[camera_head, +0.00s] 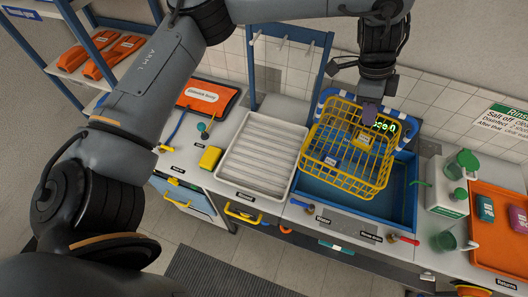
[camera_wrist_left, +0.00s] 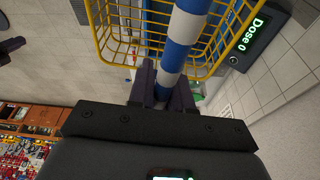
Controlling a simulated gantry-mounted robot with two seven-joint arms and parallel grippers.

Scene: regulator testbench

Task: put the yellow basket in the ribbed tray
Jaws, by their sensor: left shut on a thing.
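The yellow wire basket (camera_head: 347,176) is over the blue basin, with two small labelled packets (camera_head: 365,140) inside it. The ribbed tray (camera_head: 258,157) is white, looks empty, and lies left of the basin. My right gripper is not in view.
The blue basin (camera_head: 390,208) has a striped tube (camera_head: 404,112) at its back and a lit display (camera_head: 385,125). A yellow sponge (camera_head: 210,158) lies left of the tray. A hook rack (camera_head: 290,40) stands behind it.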

